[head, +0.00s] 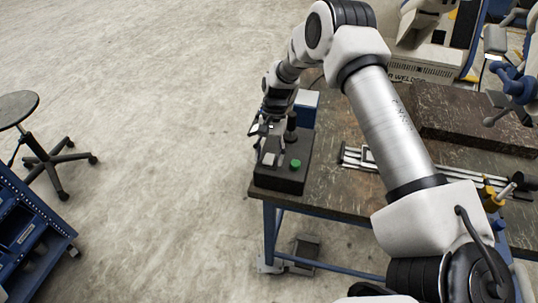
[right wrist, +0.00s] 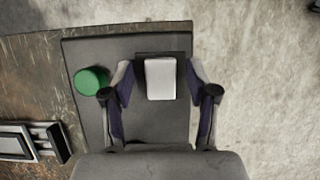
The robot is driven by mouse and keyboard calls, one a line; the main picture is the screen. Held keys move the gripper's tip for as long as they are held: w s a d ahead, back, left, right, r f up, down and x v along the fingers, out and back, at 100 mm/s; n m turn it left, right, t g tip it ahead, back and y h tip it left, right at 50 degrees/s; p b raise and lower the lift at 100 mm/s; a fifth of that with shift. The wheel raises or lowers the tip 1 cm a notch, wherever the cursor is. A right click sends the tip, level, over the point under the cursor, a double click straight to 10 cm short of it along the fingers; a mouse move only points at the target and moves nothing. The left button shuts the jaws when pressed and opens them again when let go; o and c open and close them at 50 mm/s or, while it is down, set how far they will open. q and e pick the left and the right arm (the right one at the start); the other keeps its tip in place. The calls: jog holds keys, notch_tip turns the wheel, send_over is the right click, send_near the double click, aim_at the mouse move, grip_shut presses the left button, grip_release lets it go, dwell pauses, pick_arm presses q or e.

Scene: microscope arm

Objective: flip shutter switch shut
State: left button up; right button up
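The black control box (head: 284,177) sits at the left front corner of the dark table. It carries a green round button (head: 296,163) and a pale rocker switch (head: 268,158). In the right wrist view the pale switch (right wrist: 160,78) lies in a black frame, with the green button (right wrist: 91,80) to its left. My right gripper (head: 264,130) is over the box. In the right wrist view its two fingers (right wrist: 160,82) are apart, one on each side of the switch, with nothing held. Whether the fingertips touch the box is unclear. My left gripper is out of view.
A black knob or lever (head: 291,122) stands on the box behind the gripper, near a blue and white box (head: 306,106). Silver rails (head: 358,158) lie on the table to the right. A stool (head: 42,150) stands far left on open floor.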

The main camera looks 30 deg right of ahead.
jog(key=shift+r, duration=0.1)
jog(key=v, duration=1.2)
